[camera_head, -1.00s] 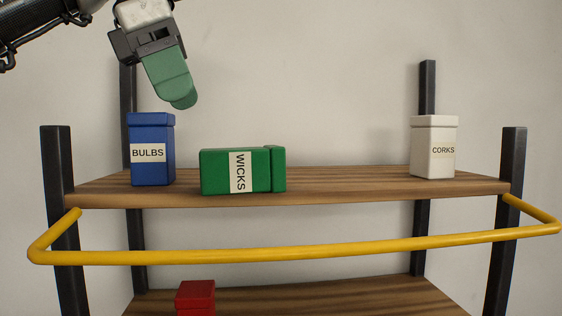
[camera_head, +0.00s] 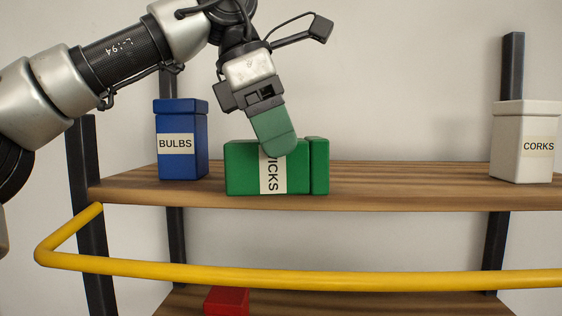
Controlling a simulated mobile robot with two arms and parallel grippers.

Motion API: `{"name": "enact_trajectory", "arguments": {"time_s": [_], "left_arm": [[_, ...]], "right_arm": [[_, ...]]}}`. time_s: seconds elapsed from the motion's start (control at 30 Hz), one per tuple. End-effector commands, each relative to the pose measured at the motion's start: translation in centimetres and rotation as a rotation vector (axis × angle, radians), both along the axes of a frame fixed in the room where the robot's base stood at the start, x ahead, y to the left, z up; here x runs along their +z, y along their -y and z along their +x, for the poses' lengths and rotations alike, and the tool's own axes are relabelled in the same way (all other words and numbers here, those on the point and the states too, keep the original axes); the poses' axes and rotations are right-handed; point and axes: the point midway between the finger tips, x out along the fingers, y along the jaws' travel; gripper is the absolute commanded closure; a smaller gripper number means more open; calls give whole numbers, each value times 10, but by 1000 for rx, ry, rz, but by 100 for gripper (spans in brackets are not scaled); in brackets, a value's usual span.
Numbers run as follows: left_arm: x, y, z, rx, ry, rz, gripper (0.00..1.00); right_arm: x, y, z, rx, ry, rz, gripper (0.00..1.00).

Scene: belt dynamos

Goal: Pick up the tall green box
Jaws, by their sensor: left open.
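The green box (camera_head: 240,172) labelled WICKS lies on its side on the upper wooden shelf, its lid end to the right. My left gripper (camera_head: 279,148) reaches down from above, and its green fingertip overlaps the top of the box and the upper part of the label. The gripper is open, seen side-on, so only the near finger shows clearly and the far one is hidden. I cannot tell whether the finger touches the box. My right gripper is not in view.
A blue BULBS box (camera_head: 181,155) stands upright close to the left on the shelf (camera_head: 400,182). A white CORKS box (camera_head: 524,160) stands at the far right. A yellow rail (camera_head: 330,281) runs across the front, lower down. A red box (camera_head: 227,300) sits on the lower shelf.

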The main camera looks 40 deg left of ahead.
Motion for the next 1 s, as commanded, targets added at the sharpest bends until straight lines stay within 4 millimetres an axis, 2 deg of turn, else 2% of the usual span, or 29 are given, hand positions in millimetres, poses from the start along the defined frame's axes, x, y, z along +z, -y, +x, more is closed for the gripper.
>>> {"name": "enact_trajectory", "arguments": {"time_s": [0.07, 0.17, 0.4, 0.53, 0.93, 1.0], "left_arm": [[-7, 3, 2, -2, -4, -1, 4], [-20, 7, 5, -2, -2, -1, 4], [-31, 11, 8, 0, 1, -1, 4], [-31, 10, 8, 1, 0, -1, 4], [-31, 10, 8, 1, 0, -1, 66], [-30, 11, 8, 1, 2, -1, 66]], "right_arm": [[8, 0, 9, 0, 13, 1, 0], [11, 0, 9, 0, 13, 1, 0], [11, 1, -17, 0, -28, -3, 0], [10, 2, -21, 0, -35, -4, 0], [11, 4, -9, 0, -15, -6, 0], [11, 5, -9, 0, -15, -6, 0]]}}
